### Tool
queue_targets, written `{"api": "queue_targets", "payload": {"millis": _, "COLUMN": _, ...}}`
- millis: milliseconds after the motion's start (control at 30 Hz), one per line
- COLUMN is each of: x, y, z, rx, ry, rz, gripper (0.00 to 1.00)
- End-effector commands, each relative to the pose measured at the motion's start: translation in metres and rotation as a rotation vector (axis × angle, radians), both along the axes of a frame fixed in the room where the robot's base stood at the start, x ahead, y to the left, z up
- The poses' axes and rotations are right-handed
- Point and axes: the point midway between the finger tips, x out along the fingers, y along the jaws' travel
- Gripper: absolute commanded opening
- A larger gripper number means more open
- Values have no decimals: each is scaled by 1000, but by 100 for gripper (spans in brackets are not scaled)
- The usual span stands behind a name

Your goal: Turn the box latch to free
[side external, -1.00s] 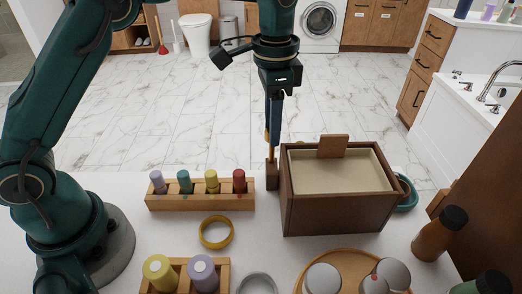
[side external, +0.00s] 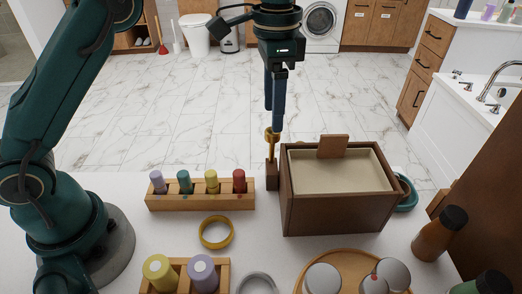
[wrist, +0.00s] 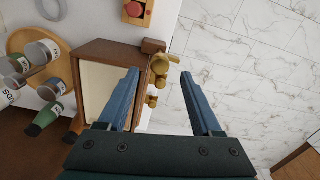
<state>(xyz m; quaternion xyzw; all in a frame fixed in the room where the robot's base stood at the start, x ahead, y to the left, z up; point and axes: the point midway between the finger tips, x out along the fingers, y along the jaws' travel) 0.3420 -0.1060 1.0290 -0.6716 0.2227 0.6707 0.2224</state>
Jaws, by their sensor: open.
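The dark brown box (side external: 335,205) stands on the white counter, with a cream panel (side external: 345,170) and a small upright wooden tab (side external: 333,147) on top. A brass fitting (side external: 271,138) rises above a small dark block (side external: 272,175) at the box's left side. In the wrist view, the brass piece (wrist: 160,66) lies beside the box (wrist: 90,52), and a smaller brass part (wrist: 152,100) shows lower down. My gripper (side external: 274,118) is open and points down at the brass fitting. Its blue fingertips (wrist: 158,76) appear on either side of the brass; contact cannot be told.
A rack of coloured pegs (side external: 200,201) stands left of the box, with a yellow ring (side external: 215,232) in front. A round wooden tray (side external: 345,262) with several grey-lidded jars is nearer.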

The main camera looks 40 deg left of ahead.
Motion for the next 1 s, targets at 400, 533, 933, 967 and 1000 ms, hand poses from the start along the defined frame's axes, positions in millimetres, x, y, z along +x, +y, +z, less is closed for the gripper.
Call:
{"api": "queue_targets", "payload": {"millis": 400, "x": -1, "y": 0, "z": 11, "rx": 0, "ry": 0, "rz": 0, "gripper": 66}}
{"api": "queue_targets", "payload": {"millis": 533, "x": -1, "y": 0, "z": 11, "rx": 0, "ry": 0, "rz": -4, "gripper": 66}}
{"api": "queue_targets", "payload": {"millis": 933, "x": -1, "y": 0, "z": 11, "rx": 1, "ry": 1, "rz": -663, "gripper": 66}}
{"api": "queue_targets", "payload": {"millis": 967, "x": -1, "y": 0, "z": 11, "rx": 1, "ry": 1, "rz": -723, "gripper": 66}}
{"api": "queue_targets", "payload": {"millis": 1000, "x": -1, "y": 0, "z": 12, "rx": 1, "ry": 1, "rz": -797, "gripper": 66}}
